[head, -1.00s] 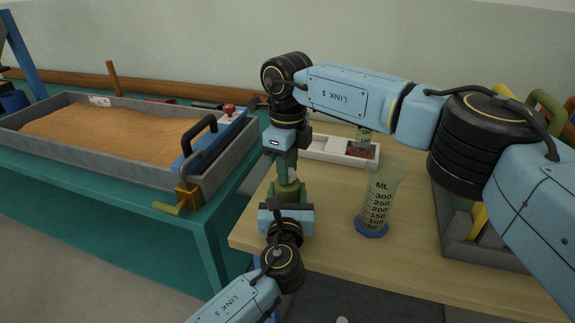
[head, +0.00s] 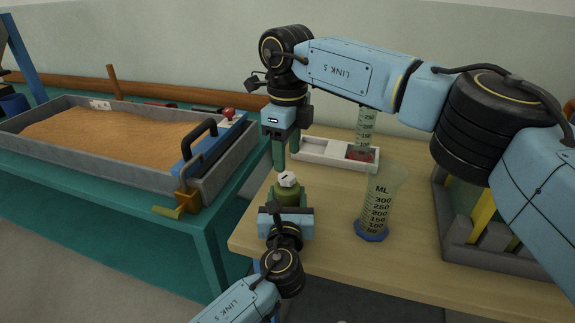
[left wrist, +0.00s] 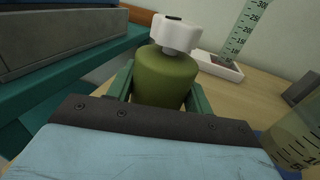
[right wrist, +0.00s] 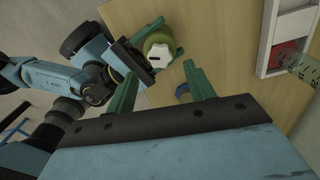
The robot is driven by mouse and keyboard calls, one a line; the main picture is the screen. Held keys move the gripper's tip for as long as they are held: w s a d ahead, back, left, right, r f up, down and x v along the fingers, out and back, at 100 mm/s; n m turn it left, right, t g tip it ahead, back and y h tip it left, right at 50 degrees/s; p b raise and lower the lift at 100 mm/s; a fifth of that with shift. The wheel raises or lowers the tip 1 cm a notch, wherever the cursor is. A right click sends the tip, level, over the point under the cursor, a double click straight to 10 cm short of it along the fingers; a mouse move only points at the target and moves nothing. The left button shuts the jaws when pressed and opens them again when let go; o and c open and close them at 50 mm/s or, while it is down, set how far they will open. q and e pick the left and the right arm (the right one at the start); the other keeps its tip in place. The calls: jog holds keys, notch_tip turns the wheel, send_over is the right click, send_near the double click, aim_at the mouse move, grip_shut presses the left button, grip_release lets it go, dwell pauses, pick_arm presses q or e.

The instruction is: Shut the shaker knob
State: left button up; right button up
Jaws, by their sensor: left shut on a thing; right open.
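The shaker is a green bottle (head: 286,197) with a white knob (head: 288,179) on top, upright at the near left of the wooden table. In the left wrist view the green body (left wrist: 165,80) stands between my left fingers, with the white knob (left wrist: 176,33) clear above. My left gripper (head: 286,208) is shut on the body. My right gripper (head: 287,160) points down just above the knob, open and empty. In the right wrist view the knob (right wrist: 159,54), with a dark mark on its top, shows between and beyond the open fingers (right wrist: 160,75).
A measuring cylinder (head: 379,205) with a blue base stands close right of the shaker. A white tray (head: 325,153) and another graduated cylinder (head: 366,128) are behind. A grey rack (head: 480,255) is at right. A sand flume (head: 110,130) on a teal table is left.

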aim_at(288, 176)
notch_tip(288, 176, up, 7)
dwell(0.3)
pick_arm(q)
jog(key=o, duration=1.2)
jog(key=shift+c, duration=0.2)
